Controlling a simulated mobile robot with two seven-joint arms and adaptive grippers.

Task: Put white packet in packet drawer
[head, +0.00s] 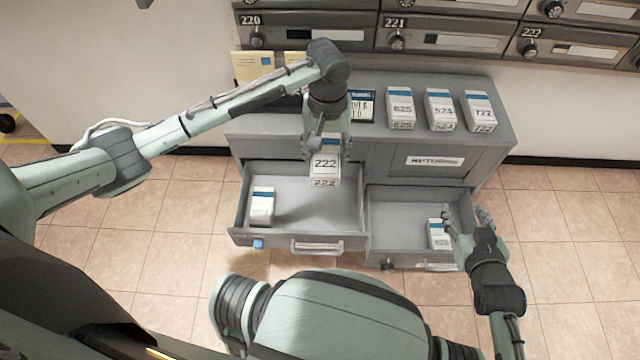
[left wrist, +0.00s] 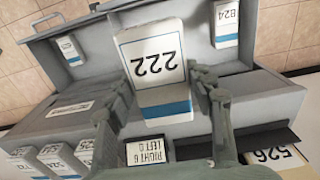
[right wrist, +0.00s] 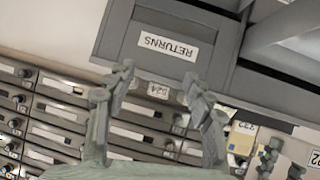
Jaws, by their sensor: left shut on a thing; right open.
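My left gripper (head: 326,148) is shut on a white packet (head: 324,168) marked 222 with a blue band. It holds the packet over the back of the open left drawer (head: 330,200). The left wrist view shows this packet (left wrist: 155,62) between the fingers (left wrist: 158,90). Another white packet (head: 262,203) stands in the left drawer; it reads 824 in the left wrist view (left wrist: 227,22). The open right drawer (head: 385,215) holds a white packet (head: 437,232). My right gripper (head: 466,216) is open and empty at this drawer's right side. I cannot tell which drawer is named for packets.
Three white packets, 625 (head: 400,107), 524 (head: 440,108) and 772 (head: 479,110), stand on the grey cabinet top (head: 270,122). Wall mailboxes (head: 450,38) are behind. Most of the left drawer floor is bare.

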